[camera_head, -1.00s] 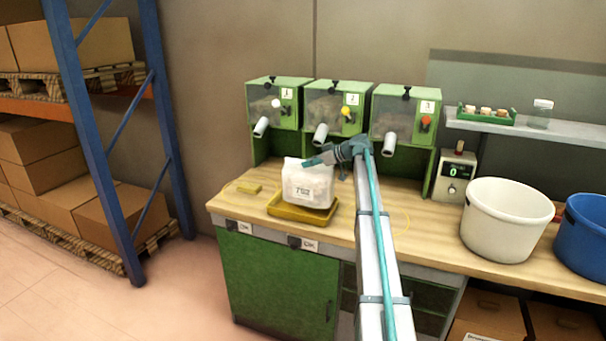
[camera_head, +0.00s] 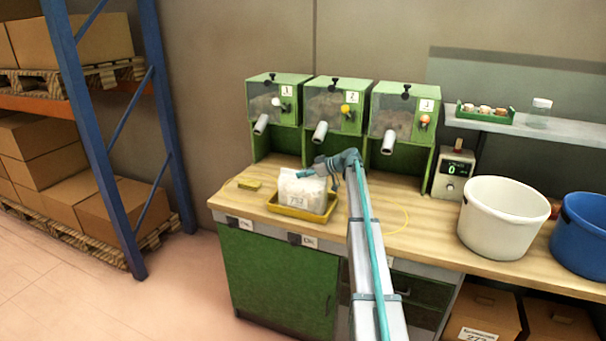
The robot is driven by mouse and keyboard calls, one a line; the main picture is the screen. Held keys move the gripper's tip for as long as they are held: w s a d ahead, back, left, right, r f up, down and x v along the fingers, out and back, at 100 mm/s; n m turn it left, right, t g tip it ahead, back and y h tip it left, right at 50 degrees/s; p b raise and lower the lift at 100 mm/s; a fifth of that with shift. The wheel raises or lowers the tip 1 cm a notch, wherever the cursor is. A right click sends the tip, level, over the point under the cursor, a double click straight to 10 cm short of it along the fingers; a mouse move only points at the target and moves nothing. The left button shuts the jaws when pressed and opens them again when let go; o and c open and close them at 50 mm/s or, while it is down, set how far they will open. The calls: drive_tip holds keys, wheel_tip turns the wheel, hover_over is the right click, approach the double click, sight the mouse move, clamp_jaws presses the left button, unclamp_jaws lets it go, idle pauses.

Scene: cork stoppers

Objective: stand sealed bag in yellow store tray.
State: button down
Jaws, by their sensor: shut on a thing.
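The sealed bag (camera_head: 301,191), white with a printed number on its front, stands upright inside the yellow store tray (camera_head: 298,214). The tray lies on the wooden bench top at its left part. My gripper (camera_head: 306,173) reaches in from the right and is shut on the bag's top edge. The bag's base is hidden behind the tray's front wall, so its contact with the tray floor cannot be seen.
Three green dispensers (camera_head: 273,102) with spouts stand behind the tray. A control box (camera_head: 455,173), a white bucket (camera_head: 502,218) and a blue bucket (camera_head: 585,232) stand to the right. A shelf (camera_head: 540,127) hangs above.

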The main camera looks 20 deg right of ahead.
drive_tip(key=c, duration=1.2)
unclamp_jaws()
drive_tip(key=shift+c, duration=0.2)
drive_tip(key=shift+r, duration=0.1)
drive_tip(key=b+v, duration=0.3)
drive_tip(key=v, duration=0.7)
drive_tip(key=shift+s+d+b, duration=0.2)
drive_tip(key=shift+b, duration=0.15)
drive_tip(key=shift+v, duration=0.8)
